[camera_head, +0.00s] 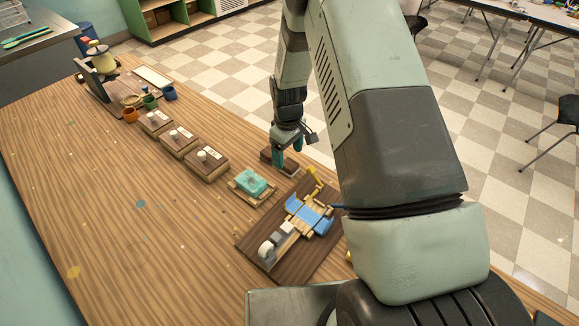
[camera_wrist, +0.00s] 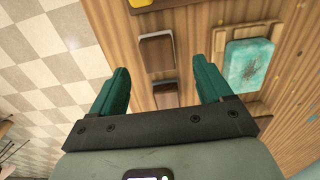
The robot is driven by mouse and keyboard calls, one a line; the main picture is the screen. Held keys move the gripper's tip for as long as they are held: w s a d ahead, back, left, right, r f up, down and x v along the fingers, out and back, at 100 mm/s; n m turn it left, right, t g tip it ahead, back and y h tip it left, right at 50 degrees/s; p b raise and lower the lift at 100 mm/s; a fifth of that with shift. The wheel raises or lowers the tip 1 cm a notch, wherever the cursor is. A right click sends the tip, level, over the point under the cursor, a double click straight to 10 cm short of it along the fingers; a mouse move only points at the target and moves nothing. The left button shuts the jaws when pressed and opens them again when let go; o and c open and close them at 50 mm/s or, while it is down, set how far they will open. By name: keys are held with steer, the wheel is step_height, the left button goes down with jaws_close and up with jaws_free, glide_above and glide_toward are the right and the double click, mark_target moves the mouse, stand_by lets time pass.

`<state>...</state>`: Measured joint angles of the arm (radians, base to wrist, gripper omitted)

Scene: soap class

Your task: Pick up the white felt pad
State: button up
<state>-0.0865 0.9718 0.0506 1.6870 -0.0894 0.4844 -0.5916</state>
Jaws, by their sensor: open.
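I cannot clearly make out a separate white felt pad. In the wrist view, a dark brown block (camera_wrist: 157,53) with a pale strip along one edge lies on the table between and just beyond my fingertips. A second, smaller dark brown piece (camera_wrist: 166,98), also pale-edged, lies nearer, between the fingers. In the head view, a dark brown block (camera_head: 290,168) sits near the table's right edge, partly hidden by my gripper. My gripper (camera_head: 288,152) is open, pointing down above that block. Its teal fingers are apart with nothing held, also in the wrist view (camera_wrist: 164,72).
A teal soap slab (camera_head: 250,182) on a wooden rack stands close by. Several brown blocks with white knobs (camera_head: 207,156) run up the table. The table's left side is mostly clear.

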mark_target(290, 163)
steer(key=f, duration=0.4)
steer(key=shift+d+f, duration=0.2)
steer(key=shift+f, duration=0.1)
steer(key=c, duration=1.1)
step_height(290, 163, up, 10)
steer(key=shift+c, duration=0.2)
